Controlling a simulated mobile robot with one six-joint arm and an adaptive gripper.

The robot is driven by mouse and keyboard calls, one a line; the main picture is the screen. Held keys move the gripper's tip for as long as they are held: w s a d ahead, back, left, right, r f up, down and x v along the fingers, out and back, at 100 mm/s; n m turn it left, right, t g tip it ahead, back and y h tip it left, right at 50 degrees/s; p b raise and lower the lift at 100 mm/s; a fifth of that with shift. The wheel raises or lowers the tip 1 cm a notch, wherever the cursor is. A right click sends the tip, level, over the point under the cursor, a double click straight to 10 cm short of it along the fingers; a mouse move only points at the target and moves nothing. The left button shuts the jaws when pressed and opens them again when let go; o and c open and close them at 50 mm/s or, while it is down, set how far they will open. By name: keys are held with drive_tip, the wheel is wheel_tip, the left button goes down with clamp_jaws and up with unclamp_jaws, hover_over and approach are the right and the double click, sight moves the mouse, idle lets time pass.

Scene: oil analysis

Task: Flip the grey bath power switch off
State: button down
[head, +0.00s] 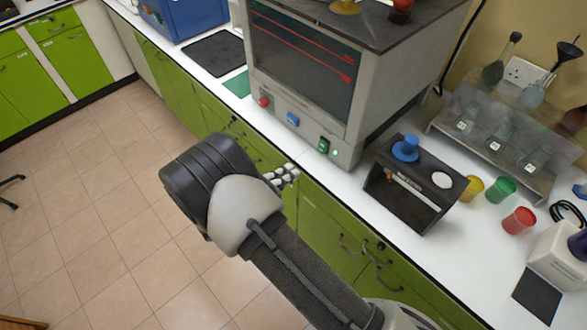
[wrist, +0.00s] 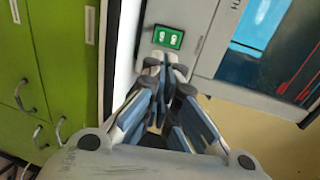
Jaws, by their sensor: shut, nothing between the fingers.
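The grey bath (head: 300,70) is a grey box with a dark glass front and red rods inside, on the white counter. Its green power switch (head: 323,145) is low on the right of its front, beside a small bright green spot (head: 336,152). In the wrist view the green switch (wrist: 168,38) shows two pale marks; its on or off position cannot be read. My gripper (head: 286,174) is shut and empty in front of the bath. In the wrist view my gripper's fingertips (wrist: 166,64) lie just below the switch; I cannot tell whether they touch it.
A blue knob (head: 293,119) and a red knob (head: 264,101) sit left of the switch. A dark stand with a blue top (head: 405,148) is right of the bath. Yellow, green and red cups stand beyond it. Green cabinets (head: 335,235) with handles are below the counter.

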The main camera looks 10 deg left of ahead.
sight(323, 152)
drive_tip(key=b+x, duration=0.2)
drive_tip(key=x, duration=1)
drive_tip(key=shift+w+d+f+t+h+b, duration=0.25)
drive_tip(key=shift+f+t+b, duration=0.2)
drive_tip(key=shift+b, duration=0.65)
drive_tip(key=shift+a+r, duration=0.1)
drive_tip(key=shift+r, duration=0.15)
drive_tip(key=s+a+f+p, duration=0.2)
drive_tip(key=s+a, duration=0.6)
drive_tip(key=s, duration=0.2)
drive_tip(key=shift+s+a+f, duration=0.2)
drive_tip(key=shift+s+f, duration=0.15)
drive_tip(key=shift+f, duration=0.05)
drive_tip(key=shift+r, duration=0.1)
